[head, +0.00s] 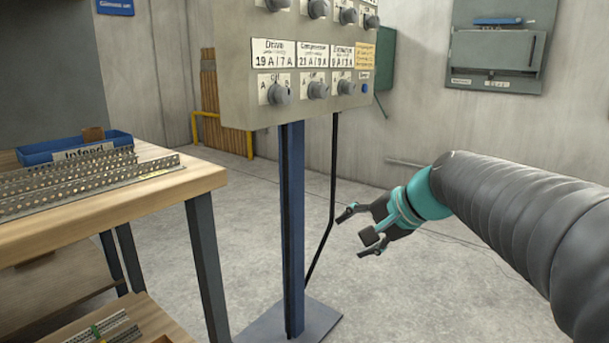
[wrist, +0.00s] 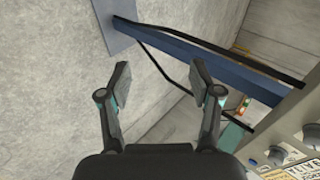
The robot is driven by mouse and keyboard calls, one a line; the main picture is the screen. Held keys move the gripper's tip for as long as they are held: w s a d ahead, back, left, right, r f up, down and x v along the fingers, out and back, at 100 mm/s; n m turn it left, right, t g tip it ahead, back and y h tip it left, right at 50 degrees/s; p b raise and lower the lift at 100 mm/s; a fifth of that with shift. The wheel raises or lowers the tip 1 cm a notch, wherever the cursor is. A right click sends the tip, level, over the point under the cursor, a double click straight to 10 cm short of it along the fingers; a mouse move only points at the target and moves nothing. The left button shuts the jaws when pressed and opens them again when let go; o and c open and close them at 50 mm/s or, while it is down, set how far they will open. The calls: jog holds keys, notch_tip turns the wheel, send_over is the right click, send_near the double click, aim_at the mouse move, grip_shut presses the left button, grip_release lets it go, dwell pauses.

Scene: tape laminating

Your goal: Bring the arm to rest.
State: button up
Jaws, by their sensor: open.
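My gripper (head: 358,231) is open and empty at the end of my arm, which reaches in from the right of the head view. It hangs in free air to the right of the blue post of the control panel, below the panel box. In the wrist view my gripper (wrist: 160,85) shows its two fingers spread wide with nothing between them. Behind them lie the grey floor, the post and a black cable.
The control panel (head: 240,50) with several knobs stands on a blue post (head: 292,230) left of my gripper. A wooden table (head: 110,205) with metal rails and a blue bin (head: 75,148) is at the left. A grey wall box (head: 497,62) hangs at the back right. Floor around my gripper is clear.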

jog(key=s+d+f+n+h+p, duration=0.2)
jog(key=s, duration=0.5)
jog(key=s+d+f+n+h+p, duration=0.1)
jog(key=s+d+n+h+p, duration=0.1)
jog(key=s, duration=0.5)
jog(key=s+d+f+n+g+h+p, duration=0.1)
jog(key=s+n, duration=0.3)
jog(key=s, duration=0.4)
jog(key=shift+d+f+h+p, duration=0.45)
jog(key=shift+f+h+p, duration=0.25)
jog(key=shift+f+p, duration=0.1)
